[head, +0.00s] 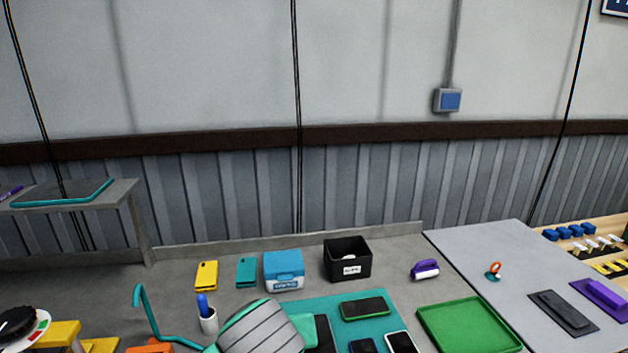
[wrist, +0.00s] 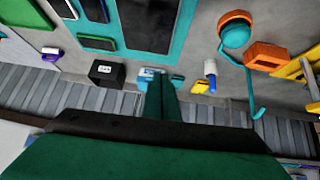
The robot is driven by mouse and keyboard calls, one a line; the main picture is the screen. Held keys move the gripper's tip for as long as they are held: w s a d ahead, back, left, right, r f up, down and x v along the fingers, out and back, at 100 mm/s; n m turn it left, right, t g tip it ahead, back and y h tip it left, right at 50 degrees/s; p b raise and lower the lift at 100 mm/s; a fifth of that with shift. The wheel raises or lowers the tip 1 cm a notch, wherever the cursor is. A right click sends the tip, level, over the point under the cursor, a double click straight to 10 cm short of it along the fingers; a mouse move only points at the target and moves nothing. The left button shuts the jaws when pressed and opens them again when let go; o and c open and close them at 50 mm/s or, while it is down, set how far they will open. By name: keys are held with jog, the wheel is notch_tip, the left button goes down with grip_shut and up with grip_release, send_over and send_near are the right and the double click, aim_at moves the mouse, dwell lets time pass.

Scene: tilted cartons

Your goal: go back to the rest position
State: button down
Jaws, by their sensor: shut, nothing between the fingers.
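My gripper (wrist: 161,84) shows in the wrist view as two dark green fingers pressed together, with nothing between them. They point toward the back of the bench, and their tips overlap the blue box (wrist: 147,74) in the picture. I cannot tell the gap between them. In the head view the fingers cannot be made out.
A green tray (head: 468,327) lies right.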

jog(key=w+d+t+h, duration=0.2)
jog(key=d+h, duration=0.2)
jog(key=d, duration=0.4)
jog(key=w+d+t+h, duration=0.3)
jog(key=d+h, duration=0.2)
jog(key=d, duration=0.3)
notch_tip(320, 180, down, 5)
jog(key=s+n+t+y, duration=0.1)
jog(key=s+n+t, duration=0.1)
jog(key=n+t, duration=0.1)
jog(key=s+a+f+n+y, duration=0.1)
jog(key=s+a+f+y, duration=0.15)
jog(key=s+f, duration=0.5)
jog(key=s+a+f+n+y, duration=0.1)
jog(key=s+f+y, duration=0.4)
jog(key=f, duration=0.4)
jog(key=s+a+f+m, duration=0.2)
jog(key=s+m, duration=0.1)
jog(key=s, duration=0.8)
jog(key=s+a+f+m, duration=0.2)
jog(key=s+a+m, duration=0.1)
jog(key=s, duration=0.9)
jog(key=shift+s+a+f+m+g, duration=0.25)
jog(key=shift+a+f+m+g, duration=0.15)
jog(key=shift+m, duration=0.1)
jog(key=shift+d, duration=0.1)
